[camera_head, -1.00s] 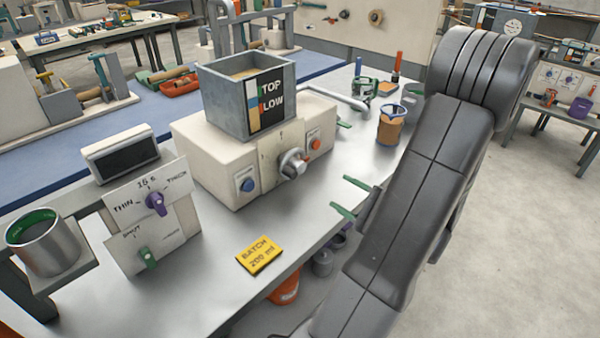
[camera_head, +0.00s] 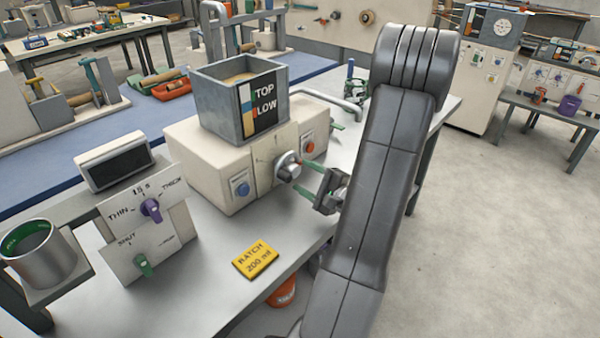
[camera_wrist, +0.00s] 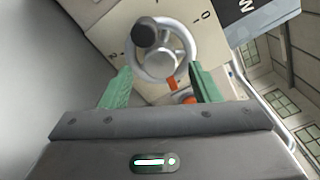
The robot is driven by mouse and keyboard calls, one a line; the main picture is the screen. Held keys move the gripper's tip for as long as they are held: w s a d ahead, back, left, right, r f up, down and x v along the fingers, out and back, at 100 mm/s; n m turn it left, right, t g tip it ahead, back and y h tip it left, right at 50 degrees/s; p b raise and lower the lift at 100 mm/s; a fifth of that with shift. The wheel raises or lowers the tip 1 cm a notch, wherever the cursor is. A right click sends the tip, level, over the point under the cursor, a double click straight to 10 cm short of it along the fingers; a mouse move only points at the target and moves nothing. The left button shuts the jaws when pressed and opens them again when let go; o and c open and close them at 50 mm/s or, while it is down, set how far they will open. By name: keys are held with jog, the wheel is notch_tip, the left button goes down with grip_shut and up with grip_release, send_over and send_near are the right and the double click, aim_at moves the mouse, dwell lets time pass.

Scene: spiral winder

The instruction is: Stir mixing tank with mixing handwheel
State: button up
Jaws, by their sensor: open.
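The mixing tank (camera_head: 215,102) is a grey square box with a TOP/LOW label, on top of a cream machine housing (camera_head: 195,160). The mixing handwheel (camera_head: 288,167) is a small silver wheel on the housing's front, between a blue and an orange button. In the wrist view the handwheel (camera_wrist: 188,42) shows with a dark knob (camera_wrist: 145,34) at its upper left rim. My gripper (camera_head: 305,184) is open, its green fingers pointing at the wheel from the front. In the wrist view my fingers (camera_wrist: 160,85) stand apart, below and either side of the wheel; contact cannot be told.
A yellow BATCH 200 ml card (camera_head: 256,260) lies on the bench. A panel (camera_head: 145,235) with a purple and a green knob stands left, beside a metal cup (camera_head: 38,255). A bent pipe (camera_head: 335,98) is behind the housing.

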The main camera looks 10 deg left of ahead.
jog(key=shift+x, duration=1.2)
jog(key=shift+c, duration=0.5)
jog(key=c, duration=0.9)
jog(key=shift+m, duration=0.4)
